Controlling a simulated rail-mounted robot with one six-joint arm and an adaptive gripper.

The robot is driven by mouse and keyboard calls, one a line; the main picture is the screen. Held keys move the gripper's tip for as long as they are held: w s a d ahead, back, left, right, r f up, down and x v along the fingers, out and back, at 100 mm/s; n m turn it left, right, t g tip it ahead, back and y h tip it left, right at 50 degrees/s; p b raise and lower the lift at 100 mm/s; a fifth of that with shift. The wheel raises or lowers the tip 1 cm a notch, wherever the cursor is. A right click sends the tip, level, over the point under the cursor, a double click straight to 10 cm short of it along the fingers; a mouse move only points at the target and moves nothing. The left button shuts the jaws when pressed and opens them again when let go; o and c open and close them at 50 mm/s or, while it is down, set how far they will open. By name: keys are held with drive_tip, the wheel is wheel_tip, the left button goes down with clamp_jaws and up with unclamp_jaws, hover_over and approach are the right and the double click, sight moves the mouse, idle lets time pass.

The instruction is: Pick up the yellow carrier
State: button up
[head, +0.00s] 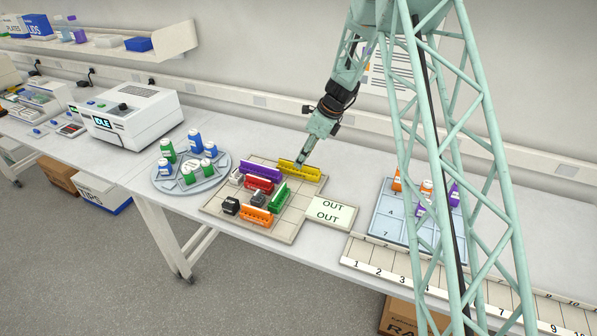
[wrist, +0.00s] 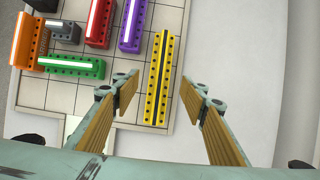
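The yellow carrier (head: 299,171) is a long, narrow block with rows of dark holes. It lies on the back right part of the gridded board (head: 288,234).
Purple (head: 263,172), red (head: 259,184), green (head: 279,196) and orange (head: 256,215) carriers share the board, with grey and black pieces. A round bottle tray (head: 160,184) stands left. An OUT card (head: 331,212) and a blue numbered tray (head: 386,220) are right. Bare bench lies behind the board.

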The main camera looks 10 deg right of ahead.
drive_tip(key=shift+w+a+f, duration=0.1)
drive_tip(key=shift+a+f, duration=0.05)
drive_tip(key=shift+f, duration=0.25)
drive_tip(key=shift+x, duration=2.6)
drive_tip(key=shift+c, duration=0.7)
drive_tip(key=c, duration=0.9)
drive_tip(key=shift+r, duration=0.15)
drive_tip(key=shift+r, duration=4.85)
